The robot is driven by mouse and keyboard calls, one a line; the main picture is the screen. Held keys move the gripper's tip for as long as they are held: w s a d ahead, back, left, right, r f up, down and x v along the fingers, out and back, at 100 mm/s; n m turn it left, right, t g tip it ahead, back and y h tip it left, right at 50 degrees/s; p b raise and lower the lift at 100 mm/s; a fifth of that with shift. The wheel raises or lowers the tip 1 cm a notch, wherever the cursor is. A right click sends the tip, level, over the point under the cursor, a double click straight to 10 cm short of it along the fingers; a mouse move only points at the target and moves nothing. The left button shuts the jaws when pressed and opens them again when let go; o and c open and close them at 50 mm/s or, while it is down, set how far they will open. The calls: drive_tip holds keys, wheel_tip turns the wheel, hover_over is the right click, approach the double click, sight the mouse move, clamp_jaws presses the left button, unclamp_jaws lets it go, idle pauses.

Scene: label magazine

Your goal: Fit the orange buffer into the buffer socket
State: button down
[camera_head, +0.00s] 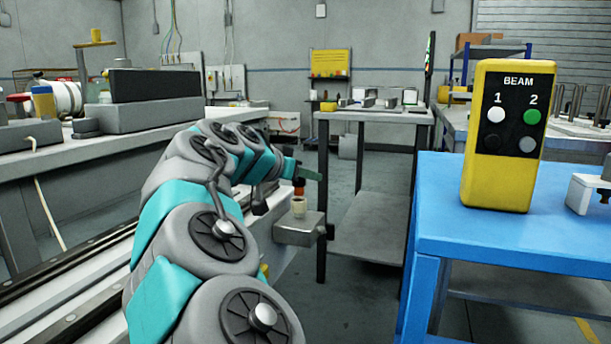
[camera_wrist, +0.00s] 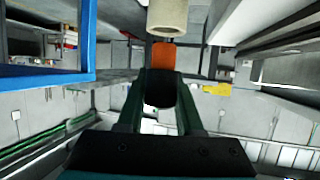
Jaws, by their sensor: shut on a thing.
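The orange buffer (camera_head: 299,191) hangs from my gripper (camera_head: 300,173), with a dark upper part between the jaws. In the wrist view, the green fingers of my gripper (camera_wrist: 162,88) close around its black part, and its orange part (camera_wrist: 163,62) sticks out beyond them. A beige hollow-looking cylinder (camera_head: 299,208), likely the buffer socket, stands upright on a grey block just below the buffer. It also shows in the wrist view (camera_wrist: 167,17), roughly in line with the orange end. I cannot tell whether the two touch. The inside of the cylinder is hidden.
The grey block (camera_head: 300,231) juts from the side of the long bench at left. A grey table (camera_head: 375,117) stands behind it. A blue table (camera_head: 480,235) with a yellow BEAM control box (camera_head: 505,170) stands at right. Open floor lies between.

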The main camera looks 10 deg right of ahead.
sight(294, 186)
drive_tip(key=shift+f+b, duration=1.35)
drive_tip(key=shift+f, duration=0.35)
drive_tip(key=shift+c, duration=2.4)
unclamp_jaws()
drive_tip(key=shift+a+r, duration=0.1)
drive_tip(key=v, duration=0.7)
drive_tip(key=shift+s+a+r+p, duration=0.15)
drive_tip(key=shift+s+a+p, duration=0.05)
drive_tip(key=shift+p, duration=0.1)
